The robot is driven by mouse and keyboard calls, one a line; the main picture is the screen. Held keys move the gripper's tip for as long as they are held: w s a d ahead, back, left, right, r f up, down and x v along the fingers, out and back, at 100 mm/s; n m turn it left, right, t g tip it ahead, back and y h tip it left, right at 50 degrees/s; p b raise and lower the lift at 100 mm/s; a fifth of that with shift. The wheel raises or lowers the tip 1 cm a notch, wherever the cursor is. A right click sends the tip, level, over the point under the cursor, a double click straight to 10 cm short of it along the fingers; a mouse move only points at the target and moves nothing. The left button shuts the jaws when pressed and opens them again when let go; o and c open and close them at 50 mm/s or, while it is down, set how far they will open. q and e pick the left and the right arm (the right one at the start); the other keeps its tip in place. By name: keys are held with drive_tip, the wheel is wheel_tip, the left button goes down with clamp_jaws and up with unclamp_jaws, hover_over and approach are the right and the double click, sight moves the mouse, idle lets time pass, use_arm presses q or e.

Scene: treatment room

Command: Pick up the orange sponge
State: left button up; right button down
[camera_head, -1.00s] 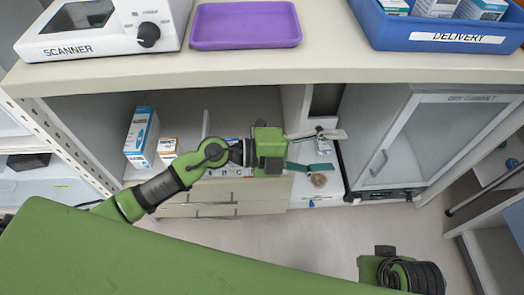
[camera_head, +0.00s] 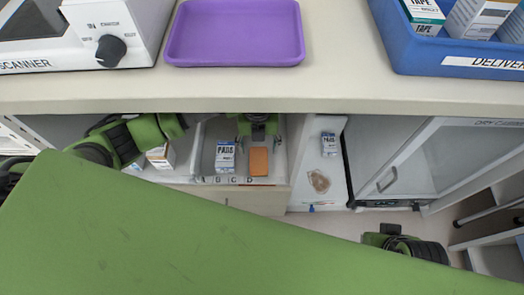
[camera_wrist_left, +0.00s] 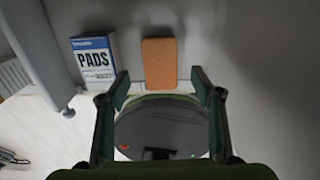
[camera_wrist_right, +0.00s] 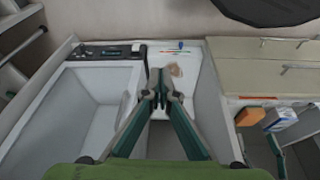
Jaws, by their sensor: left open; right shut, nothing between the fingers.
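The orange sponge (camera_head: 258,161) lies flat in the lower drawer area behind the letter D, right of a PADS box (camera_head: 225,155). My left gripper (camera_head: 258,131) is at the sponge's far side in the head view, under the counter. In the left wrist view the sponge (camera_wrist_left: 159,63) appears between and just beyond the open fingertips (camera_wrist_left: 160,78). The fingers do not appear to touch it. My right gripper (camera_wrist_right: 161,88) is shut and empty, away from the sponge; an orange patch, likely the sponge (camera_wrist_right: 250,116), shows in the right wrist view.
The counter edge (camera_head: 260,95) overhangs the drawer. A PADS box (camera_wrist_left: 93,60) stands close to the left finger in the left wrist view. Another small box (camera_head: 329,144) and a brownish item (camera_head: 318,181) lie right of the drawer. A glass-door cabinet (camera_head: 400,170) stands further right.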

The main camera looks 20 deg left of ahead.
sight(259, 159)
use_arm(q)
drive_tip(key=shift+f, duration=0.55)
drive_tip(key=shift+s+f+b, duration=0.25)
drive_tip(key=shift+f+b, duration=0.05)
drive_tip(key=shift+f, duration=0.3)
wheel_tip(259, 159, down, 5)
drive_tip(key=shift+s+d+r+b, duration=0.1)
drive_tip(key=shift+b, duration=0.6)
use_arm(e)
drive_tip(key=shift+s+f, duration=0.45)
drive_tip(key=shift+s, duration=0.05)
use_arm(q)
drive_tip(key=c, duration=0.8)
use_arm(e)
drive_tip(key=shift+d, duration=0.1)
